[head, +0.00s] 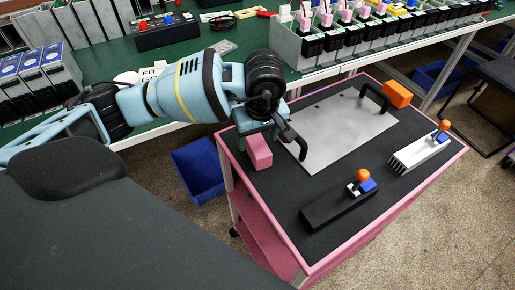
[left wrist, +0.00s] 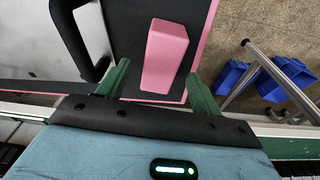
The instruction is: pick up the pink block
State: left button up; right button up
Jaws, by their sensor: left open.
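The pink block (head: 258,152) lies on the black top of the pink-edged cart, near its left back corner. My left gripper (head: 262,130) is over the block, pointing down, and partly covers its far end. In the left wrist view, the block (left wrist: 165,55) shows between the two green fingers of the open gripper (left wrist: 158,72). The height of the fingertips over the cart top is hard to tell. My right gripper is not in view.
A grey metal plate with black handles (left wrist: 85,50) lies right beside the block. The cart (head: 390,215) also holds an orange block (head: 397,94) and two devices with orange-knobbed levers (head: 340,205) (head: 420,150). A blue bin (head: 198,170) stands on the floor left of the cart. A green workbench runs behind.

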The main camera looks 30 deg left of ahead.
aim_at(258, 144)
pick_arm(q)
jog(key=shift+a+f, duration=0.15)
jog(key=shift+f, duration=1.55)
jog(key=shift+f, duration=0.25)
jog(key=shift+w, duration=0.1)
jog(key=c, duration=1.1)
jog(key=shift+r, duration=0.5)
jog(key=r, duration=0.3)
jog(key=shift+s+r, duration=0.1)
jog(key=shift+s, duration=0.15)
jog(key=s, duration=0.5)
jog(key=s+d+r+b, duration=0.1)
jog(key=s, duration=0.4)
jog(key=s+d, duration=0.1)
jog(key=s, duration=0.4)
jog(key=shift+s+r, duration=0.15)
jog(key=shift+s, duration=0.1)
